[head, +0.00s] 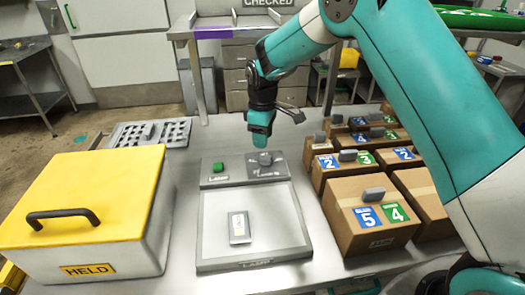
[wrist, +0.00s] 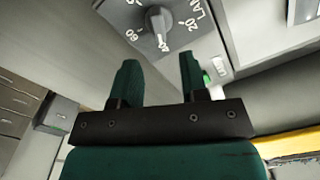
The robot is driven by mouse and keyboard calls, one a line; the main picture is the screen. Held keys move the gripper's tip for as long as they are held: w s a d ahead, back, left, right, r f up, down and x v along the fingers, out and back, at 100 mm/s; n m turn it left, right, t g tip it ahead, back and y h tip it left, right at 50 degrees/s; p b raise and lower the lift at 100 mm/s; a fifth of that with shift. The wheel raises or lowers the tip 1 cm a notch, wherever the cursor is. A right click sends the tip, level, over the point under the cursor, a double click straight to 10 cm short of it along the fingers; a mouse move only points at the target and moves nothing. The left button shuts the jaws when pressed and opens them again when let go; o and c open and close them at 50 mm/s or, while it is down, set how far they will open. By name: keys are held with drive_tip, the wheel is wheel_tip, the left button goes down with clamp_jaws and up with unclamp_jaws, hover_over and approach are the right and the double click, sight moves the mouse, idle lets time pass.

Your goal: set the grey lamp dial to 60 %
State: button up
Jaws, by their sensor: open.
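The grey lamp dial (head: 264,159) sits on the right of the sloped panel at the back of the light box. In the wrist view the dial (wrist: 157,22) shows a grey knob with marks around it, 60 to the left and 20 to the right. The knob's narrow end points between them, near a mark that looks like 40. My gripper (head: 260,143) hangs just above and behind the dial. In the wrist view my gripper (wrist: 157,65) is open, its two green fingers apart with nothing between them. The dial lies beyond the fingertips, apart from them.
A green button (head: 219,168) sits left of the dial. A small grey packet (head: 239,227) lies on the light box (head: 208,240). A yellow-lidded HELD bin (head: 85,200) stands left, cardboard boxes (head: 370,225) right. A perforated tray (head: 175,133) lies back left.

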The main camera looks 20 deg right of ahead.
sight(263, 155)
wheel_tip(263, 155, down, 6)
drive_tip(key=shift+f+p, duration=0.15)
drive_tip(key=shift+p, duration=0.3)
drive_tip(key=shift+c, duration=0.4)
clamp_jaws()
